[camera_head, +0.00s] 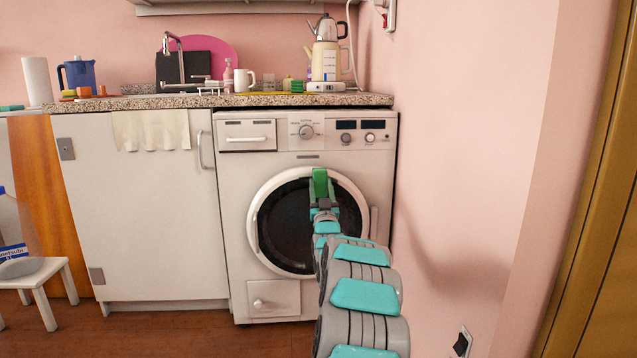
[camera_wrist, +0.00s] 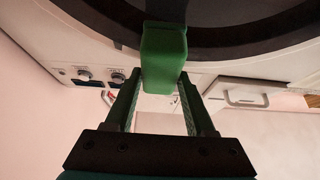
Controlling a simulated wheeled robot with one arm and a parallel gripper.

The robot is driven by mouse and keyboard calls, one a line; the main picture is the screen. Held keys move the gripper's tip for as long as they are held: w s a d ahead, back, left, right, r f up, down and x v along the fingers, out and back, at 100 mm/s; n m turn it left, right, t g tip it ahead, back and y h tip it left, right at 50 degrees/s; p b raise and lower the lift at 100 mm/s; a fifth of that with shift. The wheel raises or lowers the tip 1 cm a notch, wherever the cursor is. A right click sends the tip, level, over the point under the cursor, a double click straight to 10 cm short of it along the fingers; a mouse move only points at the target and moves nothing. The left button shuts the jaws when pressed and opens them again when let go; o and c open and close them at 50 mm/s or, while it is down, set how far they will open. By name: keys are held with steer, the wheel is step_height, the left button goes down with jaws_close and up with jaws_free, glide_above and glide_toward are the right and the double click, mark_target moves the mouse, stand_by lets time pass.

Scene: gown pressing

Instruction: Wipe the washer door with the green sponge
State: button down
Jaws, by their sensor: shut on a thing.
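The white washer (camera_head: 235,180) stands under the counter in the head view. Its round door (camera_head: 285,215) has a white ring and dark glass and is closed. My gripper (camera_head: 321,195) is in front of the upper part of the door, shut on the green sponge (camera_head: 320,183). In the wrist view my gripper (camera_wrist: 162,90) has the sponge (camera_wrist: 163,55) between its fingertips. The sponge's far end overlaps the dark door glass (camera_wrist: 220,35) there. I cannot tell whether the sponge touches the door.
A pink wall (camera_head: 450,150) stands close on the right of the washer. A granite counter (camera_head: 215,101) with a kettle (camera_head: 327,55) and other kitchen things runs above. A white stool (camera_head: 35,272) with a bottle stands at the left. Floor left of my arm is clear.

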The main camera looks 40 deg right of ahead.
steer(key=shift+d, duration=0.1)
steer(key=shift+s+d+r, duration=0.1)
steer(key=shift+s+d, duration=0.45)
steer(key=shift+d, duration=0.35)
steer(key=shift+s+d, duration=0.55)
steer(key=shift+d, duration=0.35)
steer(key=shift+d, duration=0.15)
steer(key=shift+a, duration=0.2)
steer(key=shift+w+a, duration=0.7)
steer(key=shift+a, duration=0.3)
steer(key=shift+w+a, duration=0.65)
steer(key=shift+a, duration=0.35)
steer(key=shift+s, duration=0.15)
steer(key=shift+w+a, duration=0.65)
steer(key=shift+a, duration=0.3)
steer(key=shift+w+a, duration=0.6)
steer(key=shift+a, duration=0.3)
